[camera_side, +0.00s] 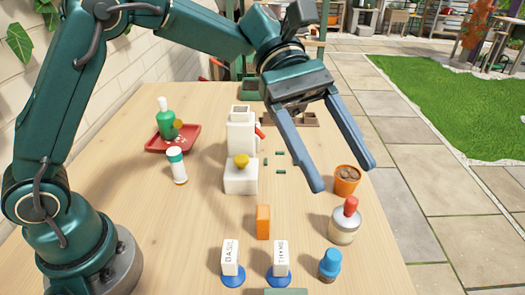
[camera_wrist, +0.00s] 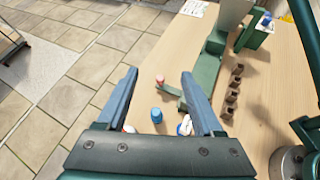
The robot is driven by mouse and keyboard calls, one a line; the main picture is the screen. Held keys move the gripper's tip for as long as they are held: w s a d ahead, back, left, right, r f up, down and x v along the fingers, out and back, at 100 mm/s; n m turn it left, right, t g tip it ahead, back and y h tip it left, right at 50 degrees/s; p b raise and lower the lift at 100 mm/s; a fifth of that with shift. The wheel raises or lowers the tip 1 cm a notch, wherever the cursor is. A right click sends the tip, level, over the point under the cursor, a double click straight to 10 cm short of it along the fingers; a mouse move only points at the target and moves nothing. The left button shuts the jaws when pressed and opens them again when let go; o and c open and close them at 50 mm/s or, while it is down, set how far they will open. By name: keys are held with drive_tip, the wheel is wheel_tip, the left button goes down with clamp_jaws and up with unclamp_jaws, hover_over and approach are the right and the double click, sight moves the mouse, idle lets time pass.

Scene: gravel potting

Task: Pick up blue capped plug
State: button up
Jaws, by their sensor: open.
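The blue capped plug (camera_side: 330,264) stands upright at the front right of the table in the side view, with a blue top and a darker lower part. My gripper (camera_side: 343,177) is high above the table's right side, beyond the plug in the picture, its two blue-grey fingers spread and empty. In the wrist view my gripper (camera_wrist: 159,73) shows widely open fingers. A small blue upright thing (camera_wrist: 157,115) appears between them, well apart from both; I cannot tell for certain whether it is the plug.
A red-topped jar (camera_side: 344,222) and a terracotta pot (camera_side: 347,181) stand near the right edge. An orange block (camera_side: 263,222) and two white labels on blue bases (camera_side: 233,278) are left of the plug. A red tray (camera_side: 158,145) lies back left. Bare wood fills the left middle.

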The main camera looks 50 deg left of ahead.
sight(337, 268)
drive_tip(key=shift+n+h, duration=0.7)
drive_tip(key=shift+n, duration=0.1)
drive_tip(key=f, duration=0.6)
drive_tip(key=w+f, duration=0.1)
drive_tip(key=f, duration=0.4)
drive_tip(key=d+f, duration=0.1)
drive_tip(key=f, duration=0.5)
drive_tip(key=shift+w+d+f, duration=0.1)
drive_tip(key=shift+w+f, duration=0.15)
drive_tip(key=shift+f, duration=0.1)
drive_tip(key=shift+s+d+f, duration=0.15)
drive_tip(key=shift+d+f, duration=0.25)
drive_tip(key=shift+d, duration=0.05)
drive_tip(key=shift+x, duration=2.05)
drive_tip(key=shift+c, duration=0.3)
clamp_jaws()
drive_tip(key=shift+r, duration=0.1)
